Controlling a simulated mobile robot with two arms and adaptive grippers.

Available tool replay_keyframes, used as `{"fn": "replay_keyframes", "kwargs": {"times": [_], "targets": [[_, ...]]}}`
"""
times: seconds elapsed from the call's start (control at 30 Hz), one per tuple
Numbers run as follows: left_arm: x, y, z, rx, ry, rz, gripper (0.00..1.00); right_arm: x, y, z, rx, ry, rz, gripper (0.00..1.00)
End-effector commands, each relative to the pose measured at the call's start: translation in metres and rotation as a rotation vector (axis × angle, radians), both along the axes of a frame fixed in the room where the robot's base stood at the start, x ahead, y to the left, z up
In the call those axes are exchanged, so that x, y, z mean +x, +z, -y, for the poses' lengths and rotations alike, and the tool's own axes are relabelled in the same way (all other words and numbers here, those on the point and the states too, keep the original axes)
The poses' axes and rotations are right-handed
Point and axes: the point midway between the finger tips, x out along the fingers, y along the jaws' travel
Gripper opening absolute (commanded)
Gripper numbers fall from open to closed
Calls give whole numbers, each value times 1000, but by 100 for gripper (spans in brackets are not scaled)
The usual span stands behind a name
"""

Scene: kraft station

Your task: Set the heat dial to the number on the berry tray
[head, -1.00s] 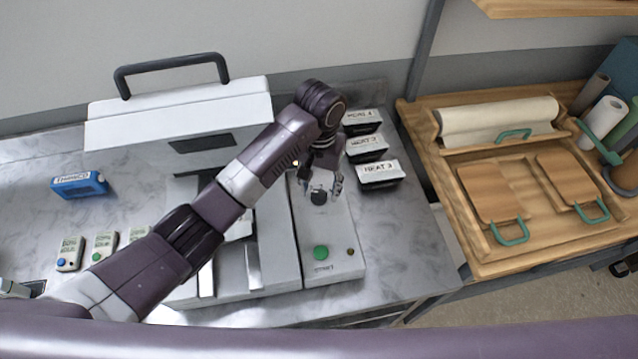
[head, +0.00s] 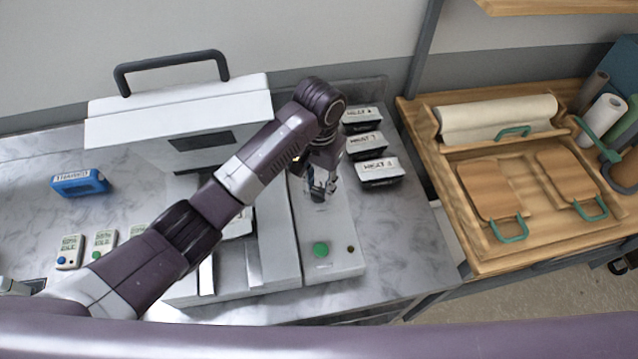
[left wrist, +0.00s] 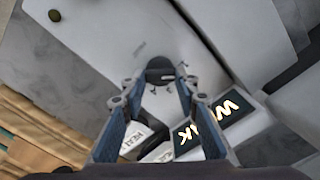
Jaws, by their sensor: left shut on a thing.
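The heat dial is a dark round knob (left wrist: 160,75) on the pale panel of the machine (head: 338,225). My left gripper (head: 318,190) is over it, pointing down. In the left wrist view the fingertips (left wrist: 155,85) close around the knob from both sides. The dial's setting cannot be read. Several small dark trays with white labels stand right of the machine, among them a back tray (head: 361,118), a middle tray (head: 367,145) and a front tray (head: 379,172). Their labels begin with HEAT. I cannot tell which tray holds berries. My right gripper is not in view.
A green button (head: 320,249) sits on the panel in front of the dial. A white lid with a dark handle (head: 170,68) stands behind. A blue box (head: 80,184) and small timers (head: 70,251) lie left. A wooden bench with boards (head: 490,190) stands right.

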Motion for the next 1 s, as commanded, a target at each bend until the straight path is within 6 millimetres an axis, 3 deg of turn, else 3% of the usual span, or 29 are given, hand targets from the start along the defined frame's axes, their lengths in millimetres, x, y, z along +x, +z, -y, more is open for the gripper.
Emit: {"fn": "replay_keyframes", "kwargs": {"times": [1.0], "targets": [[-3, 0, 3, -2, -938, 4, 4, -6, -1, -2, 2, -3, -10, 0]]}}
